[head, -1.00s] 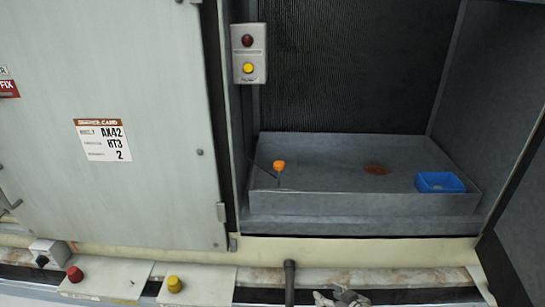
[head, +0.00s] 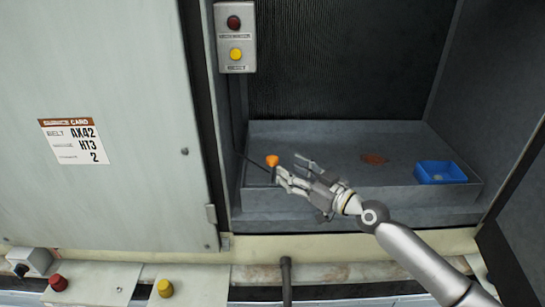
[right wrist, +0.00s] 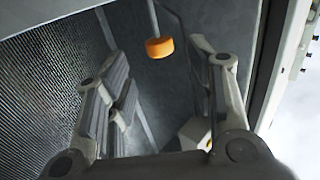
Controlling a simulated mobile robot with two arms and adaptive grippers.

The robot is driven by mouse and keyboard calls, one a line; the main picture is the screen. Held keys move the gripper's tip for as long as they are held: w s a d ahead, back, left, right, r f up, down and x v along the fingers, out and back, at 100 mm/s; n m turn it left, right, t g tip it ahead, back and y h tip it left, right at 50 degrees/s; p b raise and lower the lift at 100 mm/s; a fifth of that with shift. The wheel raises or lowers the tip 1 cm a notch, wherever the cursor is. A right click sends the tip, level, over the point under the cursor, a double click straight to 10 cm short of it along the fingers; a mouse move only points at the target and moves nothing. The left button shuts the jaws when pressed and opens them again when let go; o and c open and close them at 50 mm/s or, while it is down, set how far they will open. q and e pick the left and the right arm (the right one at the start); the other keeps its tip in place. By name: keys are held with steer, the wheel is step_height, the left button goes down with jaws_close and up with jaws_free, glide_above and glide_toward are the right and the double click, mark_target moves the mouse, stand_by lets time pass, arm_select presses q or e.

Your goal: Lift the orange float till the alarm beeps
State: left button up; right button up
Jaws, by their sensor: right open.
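The orange float (head: 272,160) stands on a thin stem at the left end of the grey basin (head: 330,206) in the head view. A thin dark rod slopes up to the left beside it. My right gripper (head: 294,171) is open and just to the right of the float, over the basin's front part. In the right wrist view the orange float (right wrist: 160,47) shows between the two open fingers (right wrist: 165,95) and beyond their tips; nothing is held. The alarm box (head: 235,38) with a red lamp and a yellow button is on the wall at the upper left. My left gripper is not in view.
A blue tray (head: 441,172) sits in the basin at the right, and a rusty drain patch (head: 373,159) lies left of it. A large panel door (head: 100,200) fills the left. A dark pipe (head: 286,272) stands in front of the basin.

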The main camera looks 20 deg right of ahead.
mark_target(277, 162)
steer(key=p+x, duration=0.1)
steer(key=x, duration=0.6)
steer(key=shift+w+a+f, duration=0.1)
steer(key=shift+w+a, duration=0.05)
steer(key=shift+w, duration=0.25)
jaws_close()
